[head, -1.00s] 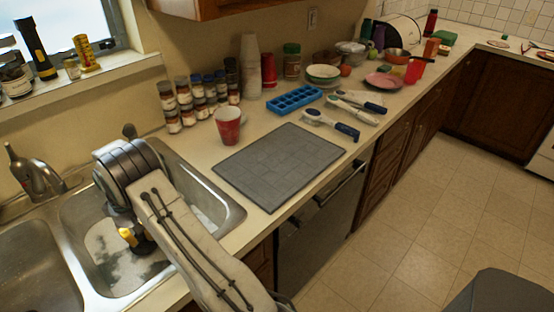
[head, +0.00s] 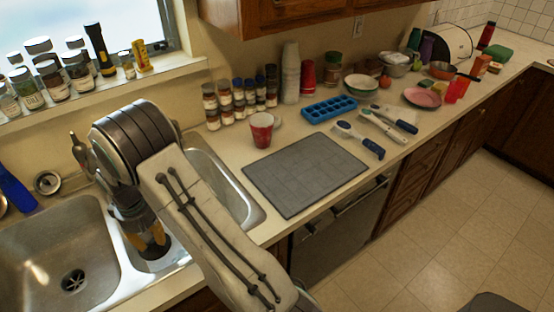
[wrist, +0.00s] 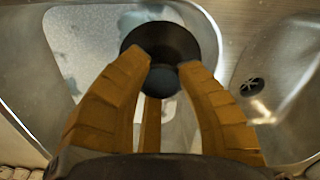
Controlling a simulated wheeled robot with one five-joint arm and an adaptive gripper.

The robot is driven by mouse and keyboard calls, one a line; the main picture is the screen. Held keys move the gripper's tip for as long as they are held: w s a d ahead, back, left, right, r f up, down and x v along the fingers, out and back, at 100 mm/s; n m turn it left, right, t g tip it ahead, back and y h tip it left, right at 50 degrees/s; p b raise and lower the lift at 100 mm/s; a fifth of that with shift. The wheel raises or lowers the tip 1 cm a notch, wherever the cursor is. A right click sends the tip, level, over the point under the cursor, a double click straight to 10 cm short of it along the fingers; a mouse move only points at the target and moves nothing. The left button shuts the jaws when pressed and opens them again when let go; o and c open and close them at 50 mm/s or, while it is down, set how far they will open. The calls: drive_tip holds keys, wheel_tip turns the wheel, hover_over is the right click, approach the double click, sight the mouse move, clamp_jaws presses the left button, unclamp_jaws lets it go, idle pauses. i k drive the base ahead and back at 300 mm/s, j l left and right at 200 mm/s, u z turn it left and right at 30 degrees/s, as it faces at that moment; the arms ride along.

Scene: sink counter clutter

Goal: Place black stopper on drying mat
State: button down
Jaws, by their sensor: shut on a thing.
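The black stopper (wrist: 162,42) is a dark round disc with a rounded knob, seen in the wrist view. My gripper (wrist: 165,72) has yellow-brown fingers and is shut on the stopper's knob, holding it above the sink.
A red cup (head: 261,130) stands behind the mat's left corner. A blue ice tray (head: 330,107) and utensils (head: 360,140) lie behind and right of it. The basin rim and divider are below my gripper. The left basin (head: 60,255) is empty.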

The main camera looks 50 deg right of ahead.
sight(317, 169)
drive_tip(key=k+l+u, duration=0.5)
drive_tip(key=l+u, duration=0.25)
drive_tip(key=k+l+u, duration=1)
drive_tip(key=i+l, duration=0.1)
